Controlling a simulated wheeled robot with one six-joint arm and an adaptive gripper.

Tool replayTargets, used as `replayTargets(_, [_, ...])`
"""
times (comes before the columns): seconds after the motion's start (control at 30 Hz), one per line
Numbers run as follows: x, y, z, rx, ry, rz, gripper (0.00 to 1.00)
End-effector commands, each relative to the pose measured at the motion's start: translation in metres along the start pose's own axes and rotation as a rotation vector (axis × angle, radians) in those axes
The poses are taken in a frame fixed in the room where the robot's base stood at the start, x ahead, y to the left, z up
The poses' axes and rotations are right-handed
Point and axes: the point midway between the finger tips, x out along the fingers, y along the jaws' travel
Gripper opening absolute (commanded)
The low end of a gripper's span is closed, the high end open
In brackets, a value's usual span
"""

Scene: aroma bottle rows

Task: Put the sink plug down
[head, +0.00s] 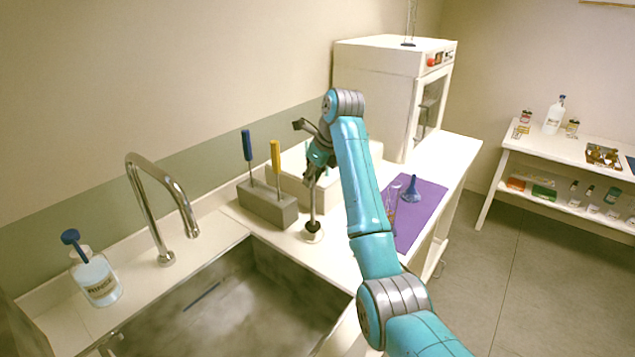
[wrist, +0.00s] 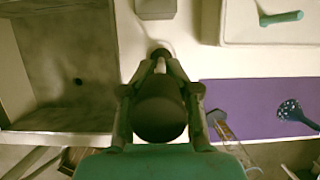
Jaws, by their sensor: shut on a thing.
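My gripper (head: 313,222) points down over the counter between the sink and the purple mat. Its fingers are closed together on the sink plug (head: 313,228), a small dark knob above a pale round base, low at the counter surface. I cannot tell whether its base touches the counter. In the wrist view the fingertips meet at the dark plug (wrist: 160,53), and my gripper's own body hides much of the area below it. The sink (head: 215,310) is a grey metal basin to the left. Its dark drain hole (wrist: 78,82) shows in the wrist view.
A grey block (head: 268,208) with blue- and yellow-handled tools stands behind left of my gripper. A white tray (wrist: 235,38) lies behind. The faucet (head: 165,257) and rinse bottle (head: 97,280) stand left.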

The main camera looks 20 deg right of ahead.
Motion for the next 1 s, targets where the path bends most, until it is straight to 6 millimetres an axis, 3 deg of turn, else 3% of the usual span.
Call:
replayTargets(0.13, [0.016, 0.008, -0.003, 0.001, -0.001, -0.001, 0.00])
replayTargets(0.47, [0.018, 0.008, -0.004, 0.002, -0.001, -0.001, 0.00])
replayTargets(0.5, [0.019, 0.008, -0.004, 0.002, 0.000, -0.001, 0.29])
replayTargets(0.6, [0.018, 0.008, -0.004, 0.002, 0.000, -0.001, 0.54])
replayTargets(1.0, [0.013, 0.007, -0.003, 0.001, -0.001, -0.002, 0.56])
